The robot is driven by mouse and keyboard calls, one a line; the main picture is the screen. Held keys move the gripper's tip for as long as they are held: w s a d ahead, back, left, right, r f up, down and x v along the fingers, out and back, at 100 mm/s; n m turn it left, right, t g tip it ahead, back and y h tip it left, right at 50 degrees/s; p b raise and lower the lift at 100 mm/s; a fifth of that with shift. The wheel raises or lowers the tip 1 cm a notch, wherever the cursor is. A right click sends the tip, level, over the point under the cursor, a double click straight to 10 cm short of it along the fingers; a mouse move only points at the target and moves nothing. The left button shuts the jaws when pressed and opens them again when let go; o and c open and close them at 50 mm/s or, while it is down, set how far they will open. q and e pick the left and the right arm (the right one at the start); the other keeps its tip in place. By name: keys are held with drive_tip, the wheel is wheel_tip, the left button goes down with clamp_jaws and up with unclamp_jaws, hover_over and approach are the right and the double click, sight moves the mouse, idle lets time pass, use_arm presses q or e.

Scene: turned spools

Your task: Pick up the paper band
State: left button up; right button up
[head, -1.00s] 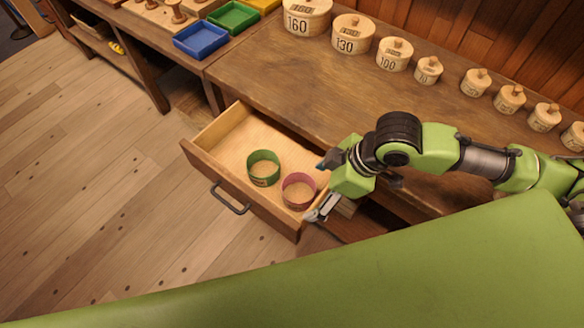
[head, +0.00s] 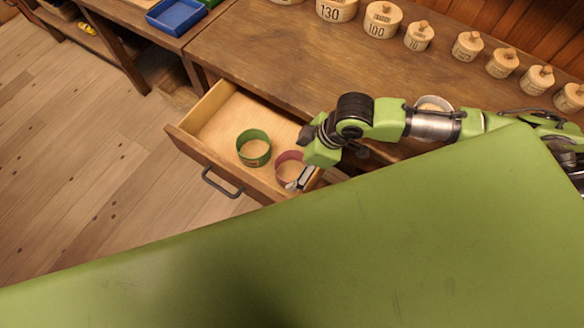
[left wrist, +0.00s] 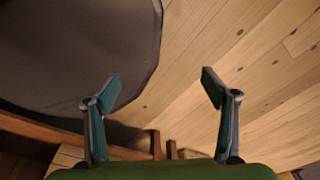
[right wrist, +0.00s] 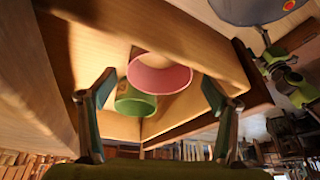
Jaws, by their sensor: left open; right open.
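Two bands stand in the open drawer, a green one (head: 253,148) and a pink one (head: 287,169) to its right. Each is an open ring; which one is the paper band I cannot tell. My right gripper (head: 302,160) is open at the drawer's right end, beside the pink band and partly covering it. In the right wrist view, the pink band (right wrist: 160,77) shows ahead between the open fingers (right wrist: 157,88), with the green band (right wrist: 134,103) partly hidden behind it. My left gripper (left wrist: 160,85) is open and empty above the floor.
The drawer (head: 195,148) has a dark handle (head: 221,184) and bare room at its left end. Several numbered wooden pots, including one marked 130 (head: 336,11), line the bench (head: 280,60). A blue tray (head: 177,14) sits at the upper left.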

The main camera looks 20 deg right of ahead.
drive_tip(key=x, duration=0.3)
drive_tip(key=shift+a+f, duration=0.1)
drive_tip(key=shift+f, duration=0.5)
drive_tip(key=c, duration=0.8)
use_arm(q)
drive_tip(key=shift+s+a+r, duration=0.15)
drive_tip(key=shift+s, duration=0.9)
use_arm(e)
drive_tip(key=shift+w, duration=0.1)
drive_tip(key=shift+c, duration=0.2)
use_arm(q)
drive_tip(key=shift+w, duration=0.2)
use_arm(e)
drive_tip(key=shift+r, duration=0.15)
